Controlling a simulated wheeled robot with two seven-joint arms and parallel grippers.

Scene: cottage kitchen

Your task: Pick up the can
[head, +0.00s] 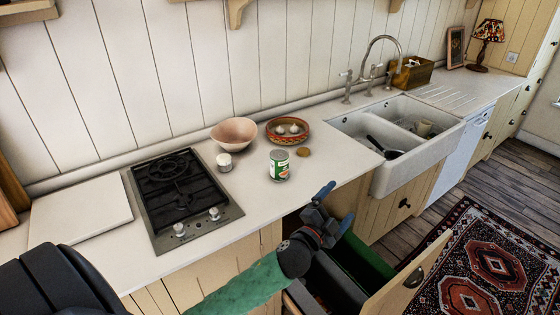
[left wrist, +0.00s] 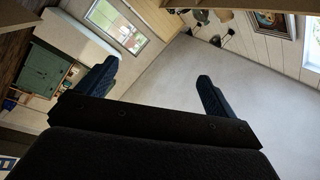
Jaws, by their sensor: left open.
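The can (head: 279,166), green and white with a metal top, stands upright on the white counter (head: 240,215), near its front edge in the head view. My left gripper (head: 338,206) is to the right of the can and lower in the picture, by the counter's front edge and above an open drawer. It is apart from the can. In the left wrist view its two dark blue fingers (left wrist: 155,85) are spread with nothing between them. The can does not show in the left wrist view. My right gripper is not in view.
A small white jar (head: 224,163), a pink bowl (head: 234,134), a brown round item (head: 303,152) and a patterned bowl (head: 287,131) stand near the can. The hob (head: 180,193) is to the left, the sink (head: 405,172) to the right. A drawer (head: 405,280) stands open below.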

